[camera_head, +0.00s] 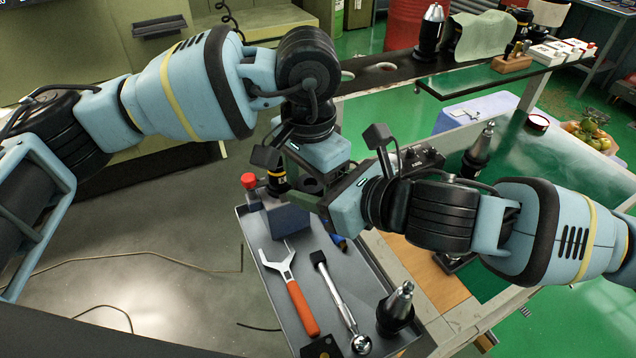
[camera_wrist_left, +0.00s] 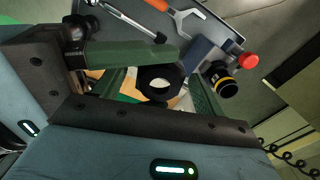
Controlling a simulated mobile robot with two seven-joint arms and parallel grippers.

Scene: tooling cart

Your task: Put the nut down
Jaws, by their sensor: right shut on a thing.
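The nut is a thick black ring (camera_wrist_left: 160,82). In the left wrist view it is held up between the grippers; in the head view it is mostly hidden by them. My right gripper (camera_head: 328,190) comes in from the right and is shut on it. In the left wrist view its green finger (camera_wrist_left: 130,53) lies along the nut. My left gripper (camera_head: 304,176) reaches down over the same spot. Its fingers stand apart, with gaps beside the nut, so it looks open around it. The grey tray (camera_head: 318,268) lies below both grippers.
On the tray are an orange-handled wrench (camera_head: 298,300), a ratchet-like tool (camera_head: 338,300), a cone tool holder (camera_head: 397,308), a blue block (camera_head: 287,217) and a red-topped item (camera_head: 249,181). A yellow-banded black cylinder (camera_wrist_left: 223,82) stands beside the block. Wooden boards (camera_head: 435,285) lie right.

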